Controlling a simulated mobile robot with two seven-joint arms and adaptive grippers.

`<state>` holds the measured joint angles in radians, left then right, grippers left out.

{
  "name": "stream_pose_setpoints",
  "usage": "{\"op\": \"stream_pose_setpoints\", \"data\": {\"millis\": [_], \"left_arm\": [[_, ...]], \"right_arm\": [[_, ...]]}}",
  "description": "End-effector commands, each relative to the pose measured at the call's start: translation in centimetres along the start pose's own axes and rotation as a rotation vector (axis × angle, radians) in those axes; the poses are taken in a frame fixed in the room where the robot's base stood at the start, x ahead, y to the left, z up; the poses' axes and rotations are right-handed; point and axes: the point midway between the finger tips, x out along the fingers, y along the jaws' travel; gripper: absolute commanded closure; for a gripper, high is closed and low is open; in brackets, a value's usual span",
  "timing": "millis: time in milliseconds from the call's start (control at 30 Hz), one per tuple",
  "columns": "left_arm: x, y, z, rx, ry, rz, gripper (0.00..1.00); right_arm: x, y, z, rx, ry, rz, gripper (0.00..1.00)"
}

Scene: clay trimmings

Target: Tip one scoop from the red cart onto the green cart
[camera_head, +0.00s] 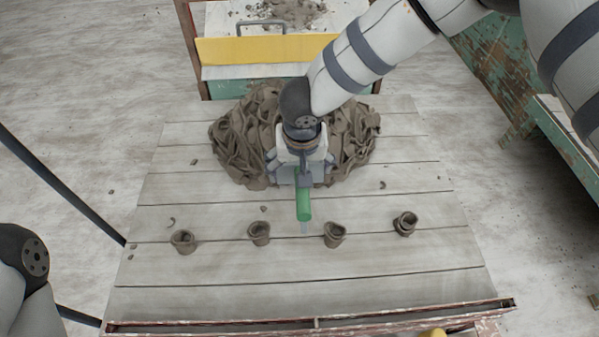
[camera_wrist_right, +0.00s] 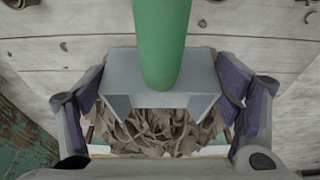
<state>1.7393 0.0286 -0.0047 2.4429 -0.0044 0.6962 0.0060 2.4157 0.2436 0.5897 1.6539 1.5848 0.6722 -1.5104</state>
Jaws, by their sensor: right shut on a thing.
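My right gripper (camera_head: 303,160) is shut on a scoop with a green handle (camera_head: 303,203) and a grey metal body. The handle points toward me. In the right wrist view the purple-padded fingers lie on either side of the grey scoop body (camera_wrist_right: 160,70), and the handle rises at the top. The scoop is at the near side of a heap of clay trimmings (camera_head: 235,135) on the plank-topped cart with a red front edge (camera_head: 400,318). Whether the scoop holds clay is hidden. A cart with peeling green paint (camera_head: 495,65) stands at the right. My left gripper is outside the frame.
Several small clay curls, one at the left (camera_head: 183,241), lie in a row on the near planks. Behind the heap stands a unit with a yellow band (camera_head: 260,50), a metal handle and crumbs on top. A gap of pale floor (camera_head: 480,170) separates the carts.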

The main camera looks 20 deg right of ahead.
Motion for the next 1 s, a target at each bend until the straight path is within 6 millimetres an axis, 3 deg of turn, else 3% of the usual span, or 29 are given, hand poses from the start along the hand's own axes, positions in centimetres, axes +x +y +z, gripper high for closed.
{"op": "stream_pose_setpoints", "data": {"millis": [33,333,633,1000], "left_arm": [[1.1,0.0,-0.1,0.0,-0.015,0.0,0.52],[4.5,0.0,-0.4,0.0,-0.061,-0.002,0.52],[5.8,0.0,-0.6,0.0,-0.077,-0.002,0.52],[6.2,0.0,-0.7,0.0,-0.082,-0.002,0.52]], "right_arm": [[1.3,0.0,-0.1,0.002,-0.005,0.001,0.52],[4.6,0.1,-2.1,0.001,-0.003,0.001,0.52],[6.5,0.0,-4.9,0.001,0.0,-0.001,0.52],[6.8,0.1,-5.8,-0.002,0.0,-0.001,0.52]]}}
